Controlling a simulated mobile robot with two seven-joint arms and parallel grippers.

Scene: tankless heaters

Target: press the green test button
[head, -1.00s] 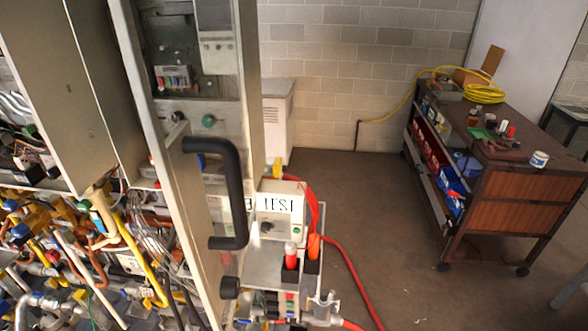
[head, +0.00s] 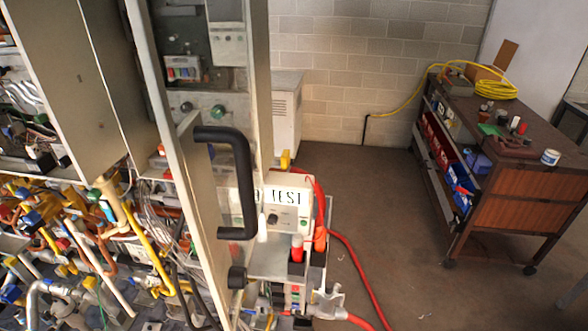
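A round green button (head: 218,112) sits on the grey front panel of an upright metal cabinet, left of the picture's middle. A smaller dark knob (head: 186,107) is to its left on the same panel. Lower down, a pale box with a "TEST" label (head: 287,196) stands behind the large black handle (head: 245,180), with a dark knob (head: 272,219) below the label. I cannot tell from the picture which control the label belongs to. Neither of my grippers is in view.
Dense pipes and valves (head: 70,250) fill the lower left. A red hose (head: 365,280) runs along the floor beside the cabinet. A wheeled brown workbench (head: 525,195) with a coiled yellow hose (head: 497,89) stands at the right. The floor (head: 400,230) between is mostly open.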

